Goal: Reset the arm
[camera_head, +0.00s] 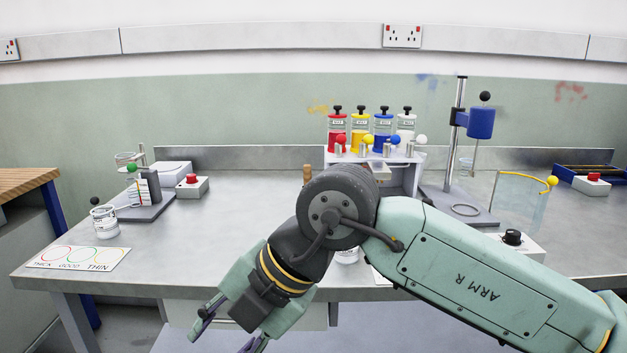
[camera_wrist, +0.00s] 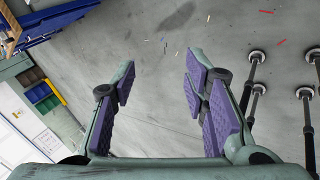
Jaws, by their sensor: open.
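My gripper (camera_head: 228,335) hangs in front of the bench's near edge, left of the picture's middle, pointing down and to the left. In the wrist view its two purple-padded fingers (camera_wrist: 160,90) stand wide apart with nothing between them. My green arm reaches in from the lower right and bends at a dark joint over the front of the bench. The arm hides part of the bench top and a small white container (camera_head: 346,257) behind it.
The steel bench (camera_head: 240,230) carries a dispenser with red (camera_head: 337,133), yellow, blue and white bottles, a stand with a blue head (camera_head: 481,122), a clear curved screen (camera_head: 520,200), a beaker (camera_head: 105,222) and a thick/good/thin card (camera_head: 78,258). Floor debris (camera_wrist: 208,18) lies ahead.

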